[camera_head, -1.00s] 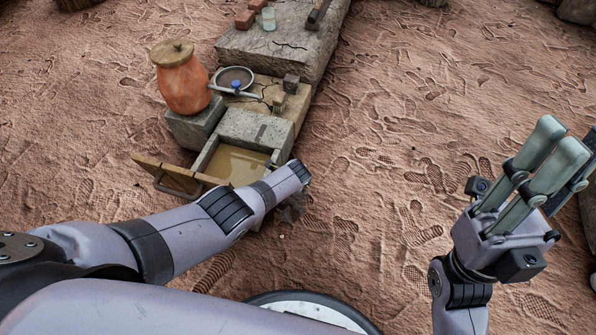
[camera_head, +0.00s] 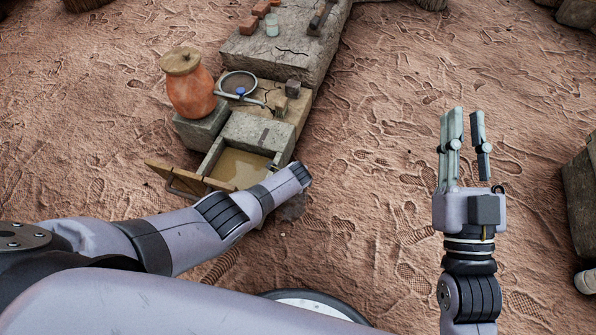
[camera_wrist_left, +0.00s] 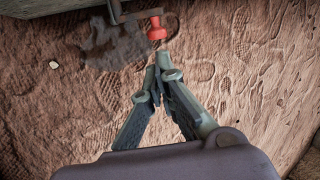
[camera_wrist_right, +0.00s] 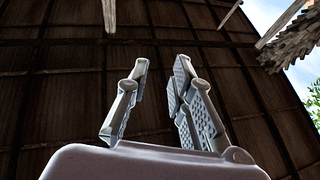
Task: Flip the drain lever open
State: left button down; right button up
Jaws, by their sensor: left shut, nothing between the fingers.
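The red drain lever (camera_wrist_left: 157,29) shows in the left wrist view, beside a dark metal pipe or bracket at the edge of a stone block. My left gripper (camera_wrist_left: 161,65) is shut and empty, with its fingertips just below the lever and apart from it in the picture. In the head view my left arm hides the lever and left gripper by the basin (camera_head: 239,169), which holds murky yellowish water. My right gripper (camera_head: 465,114) is open and empty, raised over bare ground at the right. Its separated fingers also show in the right wrist view (camera_wrist_right: 160,65).
A wooden gate or hatch (camera_head: 174,177) stands open at the basin's left. A clay jar (camera_head: 190,95) with a lid and a round sieve (camera_head: 240,82) stand behind it. A stone ledge (camera_head: 280,55) bears bricks. The ground at centre right is clear.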

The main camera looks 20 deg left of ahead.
notch_tip(320, 180, down, 12)
jog(key=d+g+h+p, duration=0.2)
jog(key=g+p, duration=0.1)
jog(key=g, duration=0.4)
jog(key=s+d+f+g+h+p, duration=0.2)
jog(key=s+f+g, duration=0.4)
jog(key=f, duration=0.3)
jog(key=shift+s+d+m+g+h, duration=0.35)
jog(key=shift+d+m+g, duration=0.1)
jog(key=shift+g, duration=0.15)
jog(key=shift+f, duration=0.1)
